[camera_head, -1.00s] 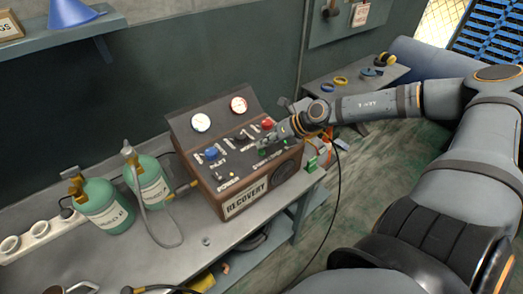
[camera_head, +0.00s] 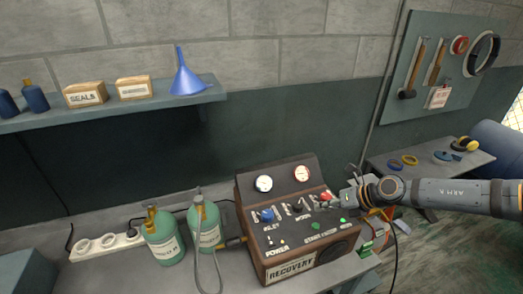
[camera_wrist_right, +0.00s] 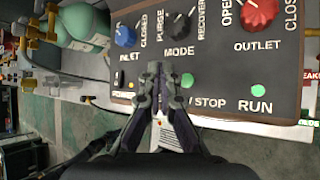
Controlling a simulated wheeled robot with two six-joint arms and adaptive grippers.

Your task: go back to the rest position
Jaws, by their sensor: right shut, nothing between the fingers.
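My right gripper (camera_head: 329,201) comes in from the right in the head view, in front of the recovery machine's panel near the red knob. In the right wrist view my right gripper (camera_wrist_right: 159,70) has its fingers together with nothing between them. Its tips appear over the panel's lower part, below the mode knob (camera_wrist_right: 178,29). The recovery machine (camera_head: 290,268) is a brown box with two gauges and a dark panel. The blue inlet knob (camera_wrist_right: 126,35) and red outlet knob (camera_wrist_right: 259,13) show there. My left gripper is out of view.
Two green cylinders (camera_head: 164,244) stand left of the machine on the grey bench (camera_head: 120,275). A shelf (camera_head: 120,112) with boxes and a blue funnel (camera_head: 185,80) is above. A side table (camera_head: 432,170) holds rings and ear muffs at right. Hoses hang beside the machine.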

